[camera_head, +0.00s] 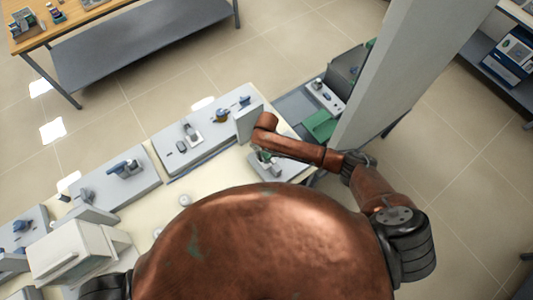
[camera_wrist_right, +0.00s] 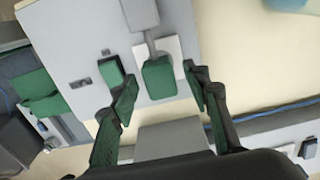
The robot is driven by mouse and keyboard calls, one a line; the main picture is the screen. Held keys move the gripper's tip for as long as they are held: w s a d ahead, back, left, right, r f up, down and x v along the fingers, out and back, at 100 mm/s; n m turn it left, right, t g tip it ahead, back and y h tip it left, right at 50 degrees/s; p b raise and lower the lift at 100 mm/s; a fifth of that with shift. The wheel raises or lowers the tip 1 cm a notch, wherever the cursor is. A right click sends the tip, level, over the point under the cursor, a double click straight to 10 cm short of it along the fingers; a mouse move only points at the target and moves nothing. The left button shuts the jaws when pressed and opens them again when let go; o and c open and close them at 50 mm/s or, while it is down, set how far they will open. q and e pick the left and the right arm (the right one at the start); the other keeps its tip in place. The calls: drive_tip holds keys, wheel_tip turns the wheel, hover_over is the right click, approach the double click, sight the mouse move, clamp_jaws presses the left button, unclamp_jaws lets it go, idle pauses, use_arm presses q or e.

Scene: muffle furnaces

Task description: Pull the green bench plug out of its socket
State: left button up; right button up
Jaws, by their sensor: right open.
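A green block (camera_wrist_right: 159,78), which looks like the green bench plug, sits on a white square plate (camera_wrist_right: 172,50), which looks like its socket. A grey bar runs from the block towards the top of the wrist view. My right gripper (camera_wrist_right: 159,84) is open, with one finger on each side of the block and visible gaps between. In the head view my right gripper (camera_head: 264,157) hangs over the grey panel (camera_head: 284,166) at the bench's right end, where the plug is largely hidden. My left gripper is not in view.
A smaller green block (camera_wrist_right: 111,71) stands on the panel just left of the plug. Grey panels with blue fittings (camera_head: 124,170) and (camera_head: 192,134) line the bench to the left. A grey column (camera_head: 400,70) rises at the right. A white box (camera_head: 78,250) stands lower left.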

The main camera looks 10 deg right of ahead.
sight(267, 154)
wheel_tip(267, 154, up, 12)
idle(0.5)
idle(0.4)
